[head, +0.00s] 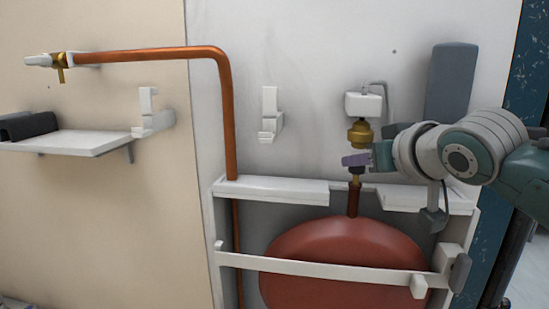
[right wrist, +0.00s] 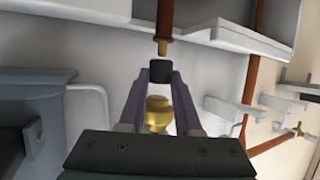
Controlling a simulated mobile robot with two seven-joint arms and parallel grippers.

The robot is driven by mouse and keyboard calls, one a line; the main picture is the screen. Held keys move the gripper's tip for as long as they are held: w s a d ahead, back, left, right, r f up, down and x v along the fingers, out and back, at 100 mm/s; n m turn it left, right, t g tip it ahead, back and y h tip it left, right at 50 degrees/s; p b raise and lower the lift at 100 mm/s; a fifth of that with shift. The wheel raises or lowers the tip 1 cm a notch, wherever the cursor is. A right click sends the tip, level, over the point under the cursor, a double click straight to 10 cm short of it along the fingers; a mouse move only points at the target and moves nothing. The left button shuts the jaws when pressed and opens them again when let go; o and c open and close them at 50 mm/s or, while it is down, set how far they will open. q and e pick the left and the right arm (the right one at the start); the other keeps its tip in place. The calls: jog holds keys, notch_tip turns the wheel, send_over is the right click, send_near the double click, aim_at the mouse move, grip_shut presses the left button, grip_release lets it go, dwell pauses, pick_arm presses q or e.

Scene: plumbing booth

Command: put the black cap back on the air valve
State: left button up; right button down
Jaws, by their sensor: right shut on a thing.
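The black cap (right wrist: 161,72) sits between the purple fingertips of my right gripper (right wrist: 161,75), which is shut on it. In the head view my right gripper (head: 356,160) comes in from the right, and its fingers hide the cap. The air valve is a small brass tip (right wrist: 162,48) on a brown-red stem; it also shows in the head view (head: 355,179), just below my fingers. In the wrist view the cap is close to the brass tip and roughly in line with it. I cannot tell whether they touch. My left gripper is out of view.
A red tank (head: 340,245) stands below the stem, behind a white bar (head: 310,265). A brass fitting (head: 360,133) under a white box (head: 363,104) is close above my gripper. White ledges (head: 270,190) flank the stem. A copper pipe (head: 229,120) runs at left.

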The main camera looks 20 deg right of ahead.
jog(key=shift+f, duration=0.2)
jog(key=shift+f+b, duration=0.8)
jog(key=shift+f, duration=0.15)
jog(key=c, duration=0.5)
grip_release()
